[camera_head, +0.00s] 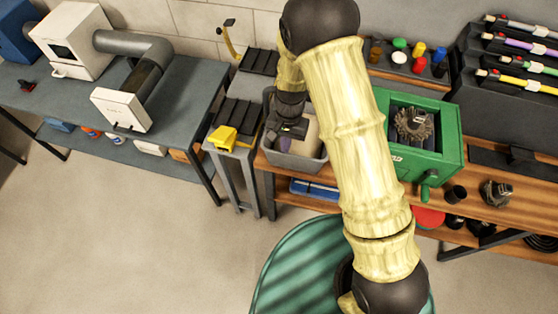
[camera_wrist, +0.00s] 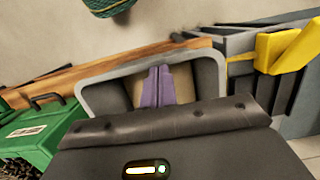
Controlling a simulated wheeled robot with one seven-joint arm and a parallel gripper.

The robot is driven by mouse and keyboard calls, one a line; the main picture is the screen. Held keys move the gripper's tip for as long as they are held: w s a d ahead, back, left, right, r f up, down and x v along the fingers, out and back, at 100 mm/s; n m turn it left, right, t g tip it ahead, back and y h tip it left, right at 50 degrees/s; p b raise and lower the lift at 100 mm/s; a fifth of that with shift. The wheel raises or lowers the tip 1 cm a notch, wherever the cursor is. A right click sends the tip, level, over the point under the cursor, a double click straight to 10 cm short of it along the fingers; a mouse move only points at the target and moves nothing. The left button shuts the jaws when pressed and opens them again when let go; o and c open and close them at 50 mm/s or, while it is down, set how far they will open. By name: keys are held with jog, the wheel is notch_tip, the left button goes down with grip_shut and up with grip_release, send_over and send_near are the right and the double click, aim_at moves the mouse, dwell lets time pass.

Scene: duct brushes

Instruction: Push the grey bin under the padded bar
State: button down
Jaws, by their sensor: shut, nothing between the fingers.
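The grey bin (camera_head: 297,163) is an open-topped tub at the left end of the wooden bench. Its grey rim (camera_wrist: 97,77) frames the middle of the wrist view, with tan inside. My gripper (camera_head: 286,142) points down into the bin's opening. Its purple fingers (camera_wrist: 159,86) are shut together and empty. I cannot tell whether they touch the bin. A dark bar with round studs (camera_wrist: 165,120) crosses the wrist view in front of the bin; whether it is the padded bar or part of my wrist is unclear. I cannot identify the padded bar in the head view, where my arm hides the middle.
A green box (camera_head: 448,140) holding a round brush stands right of the bin, and its crank (camera_head: 426,184) sticks out in front. A yellow block (camera_head: 236,139) sits on a narrow grey stand close on the left. The floor (camera_head: 150,230) in front is clear.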

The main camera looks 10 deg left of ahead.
jog(key=w, duration=0.2)
jog(key=shift+w+d+f, duration=0.25)
jog(key=shift+w, duration=0.05)
jog(key=shift+r, duration=0.1)
jog(key=shift+w+r+p, duration=0.1)
jog(key=shift+r+p, duration=0.5)
jog(key=shift+r, duration=0.05)
jog(key=shift+a, duration=0.1)
